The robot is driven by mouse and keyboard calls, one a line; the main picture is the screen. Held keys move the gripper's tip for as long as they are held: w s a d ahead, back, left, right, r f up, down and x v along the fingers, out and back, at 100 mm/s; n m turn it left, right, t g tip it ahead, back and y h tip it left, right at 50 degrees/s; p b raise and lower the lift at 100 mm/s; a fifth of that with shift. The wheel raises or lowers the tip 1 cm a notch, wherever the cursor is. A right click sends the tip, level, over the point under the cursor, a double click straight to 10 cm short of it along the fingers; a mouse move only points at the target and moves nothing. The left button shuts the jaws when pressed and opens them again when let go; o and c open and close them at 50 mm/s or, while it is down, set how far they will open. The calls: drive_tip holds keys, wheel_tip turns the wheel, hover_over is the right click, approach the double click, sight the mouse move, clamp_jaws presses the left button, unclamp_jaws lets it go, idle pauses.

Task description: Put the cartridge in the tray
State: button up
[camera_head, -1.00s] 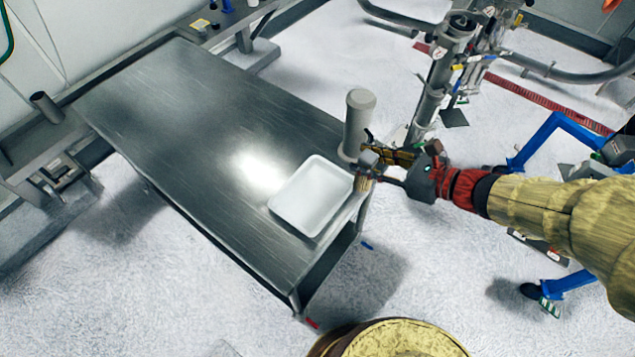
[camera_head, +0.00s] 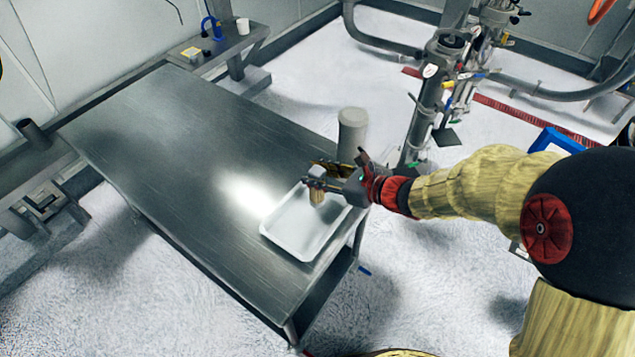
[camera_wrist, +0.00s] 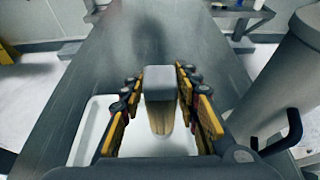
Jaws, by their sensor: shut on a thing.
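The cartridge (camera_wrist: 160,104) has a grey cap and a tan, ribbed body, and it hangs upright between my fingers in the wrist view. My gripper (camera_head: 318,184) is shut on it. In the head view the cartridge (camera_head: 317,197) is over the tray's far right part; how high it is above the tray floor I cannot tell. The white tray (camera_head: 290,236) lies on the metal table near its right front corner. In the wrist view the tray (camera_wrist: 88,125) shows below and left of the cartridge, partly hidden by my gripper.
The steel table (camera_head: 160,140) is otherwise clear. Piped equipment (camera_head: 435,85) stands on the floor beyond.

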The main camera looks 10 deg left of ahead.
drive_tip(key=shift+f+b, duration=0.3)
drive_tip(key=shift+f, duration=1)
drive_tip(key=shift+f, duration=0.1)
drive_tip(key=o, duration=1.3)
drive_tip(key=shift+f, duration=0.1)
drive_tip(key=shift+c, duration=0.2)
drive_tip(key=shift+d+r, duration=0.25)
drive_tip(key=shift+r, duration=0.1)
drive_tip(key=p+v, duration=0.2)
drive_tip(key=v, duration=0.9)
drive_tip(key=shift+d+p, duration=0.2)
drive_tip(key=shift+p, duration=0.15)
